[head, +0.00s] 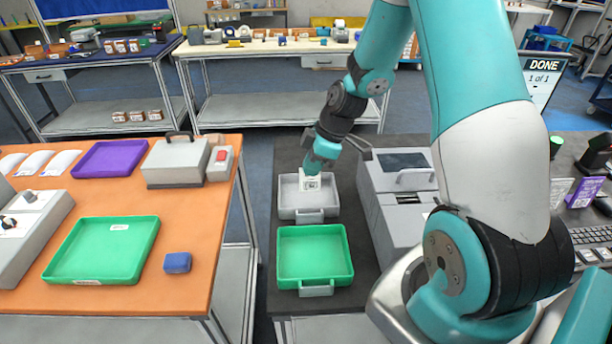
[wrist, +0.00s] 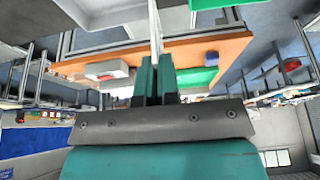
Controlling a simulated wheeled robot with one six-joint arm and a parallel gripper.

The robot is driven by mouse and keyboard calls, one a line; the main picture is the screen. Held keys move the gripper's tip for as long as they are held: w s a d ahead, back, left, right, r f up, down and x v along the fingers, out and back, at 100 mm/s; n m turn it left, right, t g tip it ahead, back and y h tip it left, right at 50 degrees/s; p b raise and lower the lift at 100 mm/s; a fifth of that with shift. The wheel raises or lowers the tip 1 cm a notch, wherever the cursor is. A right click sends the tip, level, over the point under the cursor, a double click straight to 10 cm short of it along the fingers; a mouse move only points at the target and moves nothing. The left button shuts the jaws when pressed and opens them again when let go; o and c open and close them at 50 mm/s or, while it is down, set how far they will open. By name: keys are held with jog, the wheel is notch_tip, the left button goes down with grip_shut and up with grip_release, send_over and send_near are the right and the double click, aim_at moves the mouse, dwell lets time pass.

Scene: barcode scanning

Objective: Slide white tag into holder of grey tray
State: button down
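The grey tray (head: 288,203) lies on the dark bench top, with a grey tab-like holder (head: 310,217) on its front side. The white tag (head: 311,184) with a dark printed code shows over the tray's middle. My gripper (head: 314,170) is above the tag, pointing down. In the wrist view the two fingers of my gripper (wrist: 155,82) are shut on the white tag (wrist: 155,32), seen edge-on as a thin strip. The tag looks upright and behind the front holder. I cannot tell its exact height above the tray floor.
A green tray (head: 315,256) lies just in front of the grey tray. A grey machine (head: 397,190) stands close on the right. The orange table (head: 205,245) on the left holds another green tray (head: 103,250), a purple tray (head: 110,158) and a blue block (head: 178,262).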

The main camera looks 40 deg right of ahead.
jog(key=shift+w+f+b, duration=0.2)
jog(key=shift+f+b, duration=0.25)
jog(key=shift+f, duration=0.4)
notch_tip(320, 180, down, 8)
jog(key=b, duration=0.5)
jog(key=shift+r+b, duration=0.2)
jog(key=shift+b, duration=0.2)
jog(key=c, duration=1.3)
grip_release()
jog(key=shift+o, duration=0.2)
jog(key=shift+r, duration=0.15)
jog(key=b+v, duration=0.2)
jog(key=v, duration=1.5)
